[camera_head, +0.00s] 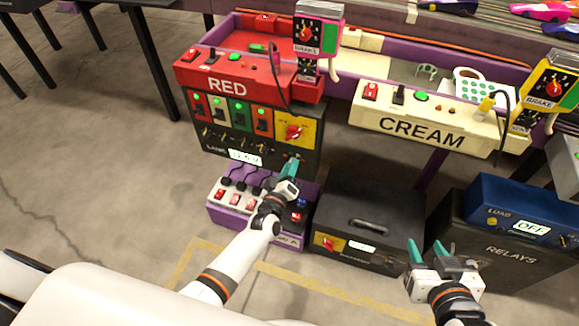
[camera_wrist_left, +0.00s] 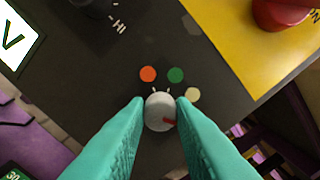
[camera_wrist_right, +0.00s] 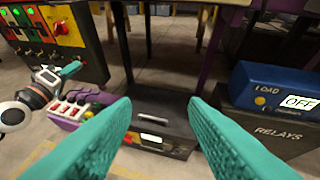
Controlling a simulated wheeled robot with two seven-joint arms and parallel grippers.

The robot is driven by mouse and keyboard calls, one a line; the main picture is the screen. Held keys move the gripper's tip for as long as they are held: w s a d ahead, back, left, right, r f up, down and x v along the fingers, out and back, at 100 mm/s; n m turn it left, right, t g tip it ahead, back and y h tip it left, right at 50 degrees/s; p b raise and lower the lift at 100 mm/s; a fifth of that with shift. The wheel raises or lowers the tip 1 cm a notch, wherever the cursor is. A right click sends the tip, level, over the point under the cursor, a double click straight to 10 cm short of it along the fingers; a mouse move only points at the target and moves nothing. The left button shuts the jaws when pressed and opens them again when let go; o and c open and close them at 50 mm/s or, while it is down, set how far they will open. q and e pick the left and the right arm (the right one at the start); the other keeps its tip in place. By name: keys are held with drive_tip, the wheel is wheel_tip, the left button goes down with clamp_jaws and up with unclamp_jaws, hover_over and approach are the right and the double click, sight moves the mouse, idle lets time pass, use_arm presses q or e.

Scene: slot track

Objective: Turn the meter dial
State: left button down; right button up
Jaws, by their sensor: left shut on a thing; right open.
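The meter dial (camera_wrist_left: 160,112) is a small light grey knob with a red mark on the dark face of the lane box (camera_head: 215,150). Orange, green and cream dots (camera_wrist_left: 176,75) lie around its upper side. My left gripper (camera_wrist_left: 160,108) is shut on the knob, a teal finger on each side; the red mark points to the right in the left wrist view. In the head view my left gripper (camera_head: 291,166) hides the dial. A white display (camera_head: 246,158) sits left of it. My right gripper (camera_head: 432,254) is open and empty, in front of the relays box.
A red knob on a yellow plate (camera_head: 294,132) is close above my left gripper. A purple switch box (camera_head: 226,214) stands below it. A black case (camera_head: 345,205) and the relays box (camera_head: 500,255) stand to the right. The floor in front is clear.

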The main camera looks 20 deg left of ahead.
use_arm(q)
drive_tip(key=shift+m, duration=0.3)
use_arm(e)
drive_tip(key=shift+s+d+f+g, duration=0.2)
drive_tip(key=shift+s+f+g, duration=0.2)
drive_tip(key=shift+f, duration=0.05)
use_arm(q)
drive_tip(key=c, duration=1.2)
unclamp_jaws()
drive_tip(key=shift+c, duration=0.2)
drive_tip(key=s+p, duration=0.3)
drive_tip(key=s, duration=0.9)
drive_tip(key=shift+a, duration=0.15)
use_arm(e)
drive_tip(key=s+d+f+g+h, duration=0.1)
drive_tip(key=s+d+f+g, duration=0.1)
drive_tip(key=s, duration=0.3)
drive_tip(key=s+d+f+g+h, duration=0.1)
drive_tip(key=s+f+g, duration=0.1)
drive_tip(key=s+g, duration=0.3)
drive_tip(key=shift+s+d+f+g, duration=0.3)
drive_tip(key=shift+s+d+f, duration=0.05)
drive_tip(key=shift+s, duration=0.15)
